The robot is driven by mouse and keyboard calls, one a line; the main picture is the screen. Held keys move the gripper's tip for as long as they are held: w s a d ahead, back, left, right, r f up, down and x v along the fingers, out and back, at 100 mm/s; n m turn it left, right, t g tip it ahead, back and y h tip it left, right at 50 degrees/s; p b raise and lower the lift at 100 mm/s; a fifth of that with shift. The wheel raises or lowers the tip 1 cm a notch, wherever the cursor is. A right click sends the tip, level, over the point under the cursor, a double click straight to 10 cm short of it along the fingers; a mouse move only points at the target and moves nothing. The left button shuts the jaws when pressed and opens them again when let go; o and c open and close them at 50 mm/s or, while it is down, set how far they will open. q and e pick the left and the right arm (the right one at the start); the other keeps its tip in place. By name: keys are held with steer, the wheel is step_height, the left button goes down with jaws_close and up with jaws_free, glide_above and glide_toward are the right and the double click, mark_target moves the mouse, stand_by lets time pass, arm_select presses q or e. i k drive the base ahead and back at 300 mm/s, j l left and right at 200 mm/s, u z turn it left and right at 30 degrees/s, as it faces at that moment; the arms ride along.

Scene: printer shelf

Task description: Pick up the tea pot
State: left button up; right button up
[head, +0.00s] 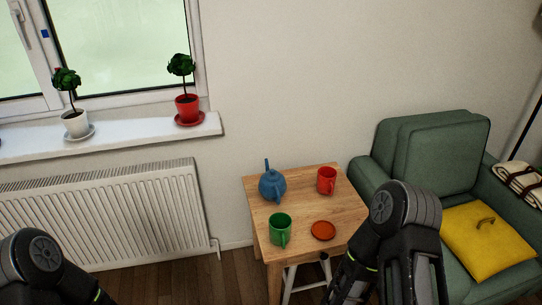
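A blue tea pot (271,187) stands upright near the back left corner of a small wooden table (302,205). Its spout or handle sticks up toward the top and another part points to the front. My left arm shows at the bottom left and my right arm at the bottom right, in front of the table's right side. Both grippers are outside the picture or hidden at its lower edge, so their fingers do not show. Neither arm touches the tea pot.
A red mug (326,180), a green mug (280,229) and an orange-red saucer (323,230) share the table. A stool (306,278) is below it. A green armchair (436,150) with a yellow cushion (487,240) stands right. A radiator (110,215) and windowsill plants are left.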

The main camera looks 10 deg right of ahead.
mark_target(272, 185)
steer(key=i+j+z, duration=0.2)
steer(key=i, duration=0.2)
steer(key=i+z, duration=0.25)
steer(key=i, duration=0.15)
steer(key=i+j+z, duration=0.2)
steer(key=i, duration=0.2)
